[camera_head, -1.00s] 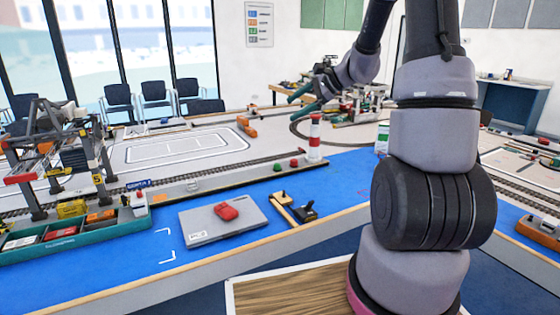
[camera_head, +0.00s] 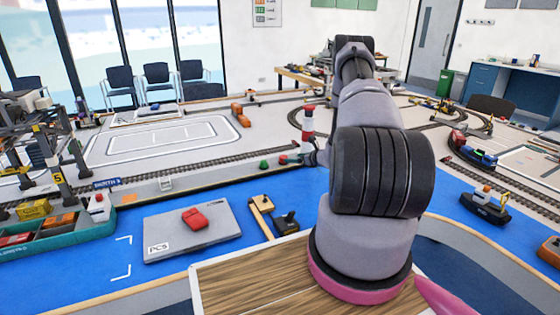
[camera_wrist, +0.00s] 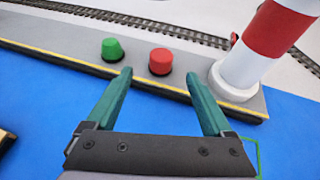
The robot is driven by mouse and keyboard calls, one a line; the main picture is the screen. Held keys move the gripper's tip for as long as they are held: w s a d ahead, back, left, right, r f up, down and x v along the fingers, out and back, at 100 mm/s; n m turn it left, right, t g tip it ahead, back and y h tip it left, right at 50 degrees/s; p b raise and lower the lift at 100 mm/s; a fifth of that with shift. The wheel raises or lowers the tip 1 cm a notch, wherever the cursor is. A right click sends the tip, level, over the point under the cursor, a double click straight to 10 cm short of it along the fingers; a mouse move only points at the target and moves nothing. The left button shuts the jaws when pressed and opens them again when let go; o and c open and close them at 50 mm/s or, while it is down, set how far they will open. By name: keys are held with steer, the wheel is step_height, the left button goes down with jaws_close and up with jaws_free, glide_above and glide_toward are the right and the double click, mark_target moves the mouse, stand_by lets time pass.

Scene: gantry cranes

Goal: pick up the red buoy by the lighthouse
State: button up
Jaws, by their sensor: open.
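The red buoy (camera_wrist: 161,61) stands upright on the grey quay strip in the wrist view, between the green buoy (camera_wrist: 112,49) and the red-and-white lighthouse (camera_wrist: 262,50). My gripper (camera_wrist: 160,85) is open and empty; its two teal fingers point toward the quay, with the red buoy ahead of and between them, not touching. In the head view the lighthouse (camera_head: 308,124) stands at the quay's end and the red buoy (camera_head: 283,159) shows just left of my gripper. My arm hides most of the gripper there.
The quay (camera_wrist: 60,52) has a yellow-edged front and a railway track (camera_wrist: 150,24) behind it. A gantry crane (camera_head: 50,160) stands at the left.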

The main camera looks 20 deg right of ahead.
mark_target(283, 157)
steer(key=x, duration=0.9)
steer(key=shift+w+d+f, duration=0.1)
steer(key=shift+w+f, duration=0.05)
steer(key=shift+w, duration=0.15)
jaws_close()
